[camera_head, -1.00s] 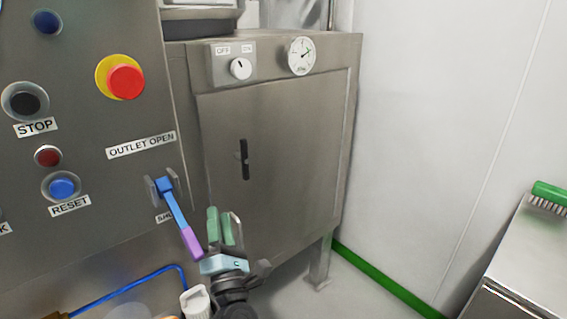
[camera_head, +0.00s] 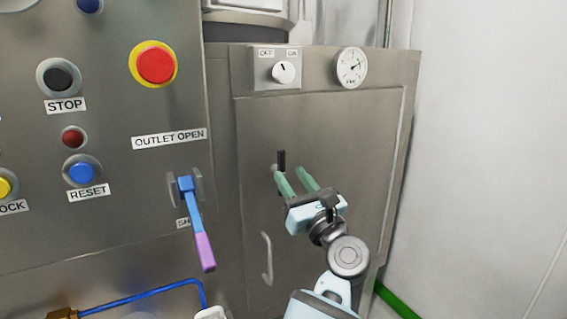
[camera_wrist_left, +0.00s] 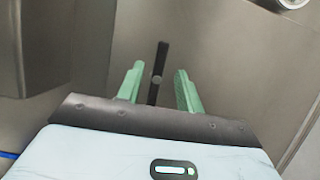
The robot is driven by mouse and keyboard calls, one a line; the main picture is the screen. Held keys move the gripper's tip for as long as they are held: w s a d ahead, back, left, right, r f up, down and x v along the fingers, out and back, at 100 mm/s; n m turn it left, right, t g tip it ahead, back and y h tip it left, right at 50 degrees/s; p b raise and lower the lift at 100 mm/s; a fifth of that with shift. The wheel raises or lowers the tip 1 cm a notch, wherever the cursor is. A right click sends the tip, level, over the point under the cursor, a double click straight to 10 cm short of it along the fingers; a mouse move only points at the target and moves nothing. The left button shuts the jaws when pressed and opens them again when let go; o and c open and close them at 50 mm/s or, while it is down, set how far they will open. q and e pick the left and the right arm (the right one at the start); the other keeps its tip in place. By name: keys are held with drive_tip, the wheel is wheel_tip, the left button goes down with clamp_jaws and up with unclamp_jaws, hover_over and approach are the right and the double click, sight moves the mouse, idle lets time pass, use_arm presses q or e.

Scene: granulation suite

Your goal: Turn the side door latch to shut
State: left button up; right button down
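The side door latch (camera_head: 281,160) is a small black bar on the grey cabinet door (camera_head: 345,130). It stands close to upright. My left gripper (camera_head: 290,172) is open in front of the door, its two green fingers pointing at the latch. In the left wrist view, the latch (camera_wrist_left: 160,62) appears between the separated fingertips (camera_wrist_left: 159,70), with a gap on each side. How far the tips are from the door is hard to tell. The latch's lower part is partly hidden by a finger in the head view. My right gripper is not in view.
A metal pull handle (camera_head: 266,258) is on the door below the latch. A blue outlet lever with a purple end (camera_head: 195,218) projects from the control panel (camera_head: 110,215) at left. An OFF/ON knob (camera_head: 284,72) and a gauge (camera_head: 350,68) sit above the door.

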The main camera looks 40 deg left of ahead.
sight(283, 164)
use_arm(q)
drive_tip(key=x, duration=0.6)
clamp_jaws()
